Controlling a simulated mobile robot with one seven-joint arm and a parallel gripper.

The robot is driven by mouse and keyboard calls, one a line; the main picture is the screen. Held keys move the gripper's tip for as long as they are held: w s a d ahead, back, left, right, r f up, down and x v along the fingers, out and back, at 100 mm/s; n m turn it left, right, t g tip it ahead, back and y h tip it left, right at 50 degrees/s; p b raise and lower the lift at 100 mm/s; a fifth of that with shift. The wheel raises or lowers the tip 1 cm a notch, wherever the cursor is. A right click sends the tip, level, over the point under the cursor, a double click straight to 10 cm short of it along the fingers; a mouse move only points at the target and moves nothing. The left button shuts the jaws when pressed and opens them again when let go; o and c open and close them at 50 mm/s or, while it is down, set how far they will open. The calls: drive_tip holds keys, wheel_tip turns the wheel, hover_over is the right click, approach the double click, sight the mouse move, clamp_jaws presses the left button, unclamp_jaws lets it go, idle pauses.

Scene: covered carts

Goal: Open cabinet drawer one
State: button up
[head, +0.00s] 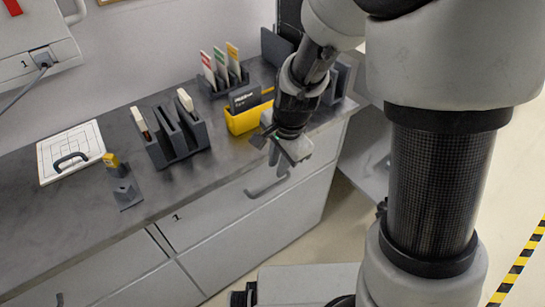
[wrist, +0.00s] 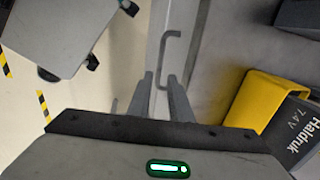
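Drawer one is the light grey front marked "1" (head: 205,219) under the dark worktop, and it looks closed, flush with its neighbours. Its grey bar handle (head: 268,184) is on the front's upper part, right of the label. My gripper (head: 284,156) is above the handle near the counter edge, pointing down.
A yellow bin (head: 246,119) with a dark pack stands on the worktop (head: 90,210) close behind my gripper; it also shows in the wrist view (wrist: 250,98). Dark racks (head: 172,138) and a white board (head: 70,152) stand further left.

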sight(272, 186)
drive_tip(key=f+b, duration=0.1)
drive_tip(key=f, duration=0.2)
drive_tip(key=w+f+b, duration=0.1)
drive_tip(key=f, duration=0.3)
drive_tip(key=w+a+f+b, duration=0.1)
drive_tip(key=f, duration=0.2)
drive_tip(key=shift+f, duration=0.35)
clamp_jaws()
